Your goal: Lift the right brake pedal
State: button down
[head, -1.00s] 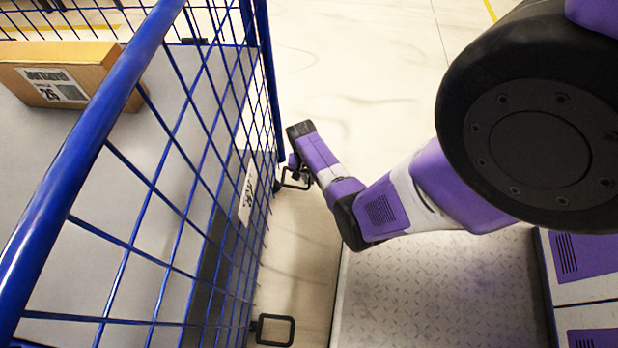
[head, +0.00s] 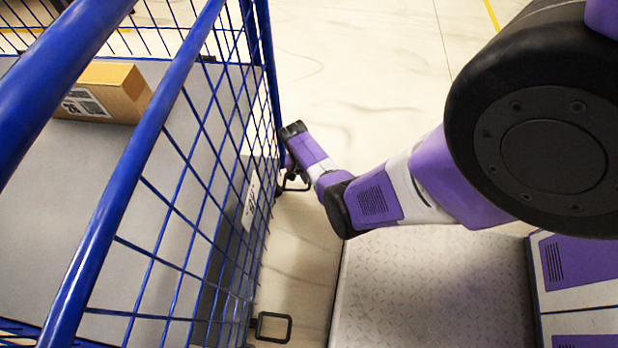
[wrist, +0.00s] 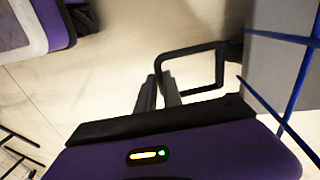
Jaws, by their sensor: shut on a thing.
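The right brake pedal is a black open loop (head: 297,190) at the cart's far lower corner in the head view. In the wrist view the same loop (wrist: 192,49) stands in front of my gripper. My gripper (wrist: 159,77) has its two dark fingers at the left side of the loop, shut on that bar. In the head view my gripper (head: 289,168) is low beside the cart corner, and the arm partly hides the contact. The blue mesh cart (head: 125,185) fills the left side.
A second black pedal loop (head: 289,328) sticks out at the cart's near lower corner. A cardboard box (head: 122,88) lies on the cart's grey deck (head: 60,170). Pale floor (head: 360,70) is clear beyond the arm.

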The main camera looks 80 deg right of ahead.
jog(key=shift+w, duration=0.15)
jog(key=c, duration=1.5)
grip_release()
notch_tip(320, 180, up, 8)
jog(key=w+p, duration=0.1)
jog(key=p, duration=0.3)
jog(key=shift+f, duration=0.15)
